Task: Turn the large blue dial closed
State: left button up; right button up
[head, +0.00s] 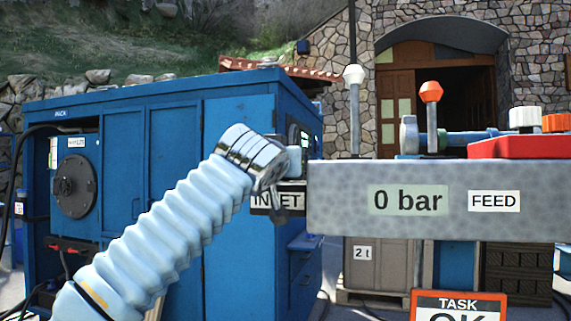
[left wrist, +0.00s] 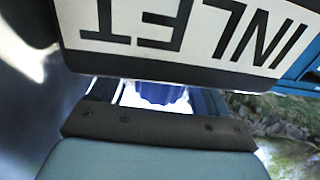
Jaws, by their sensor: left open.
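The large blue dial (left wrist: 162,94) shows only in part in the left wrist view, as a dark blue scalloped edge below the upside-down INLET plate (left wrist: 190,35). In the head view I cannot make out the dial; my left arm covers part of that area. My left gripper (head: 281,196) is at the INLET label, at the left end of the grey panel (head: 335,218). Its jaws are open, and the dial edge appears in the gap ahead of the wrist. I cannot tell whether they touch it. My right gripper is not in view.
The grey panel reads 0 bar and FEED. Above it stand an orange-topped lever (head: 431,92), a white-topped lever (head: 354,75) and a red block (head: 520,147). A blue cabinet (head: 130,150) fills the left. A TASK OK sign (head: 458,305) is below.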

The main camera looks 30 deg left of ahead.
pick_arm(q)
jog(key=b+v, duration=0.2)
jog(key=v, duration=1.2)
jog(key=shift+b, duration=0.3)
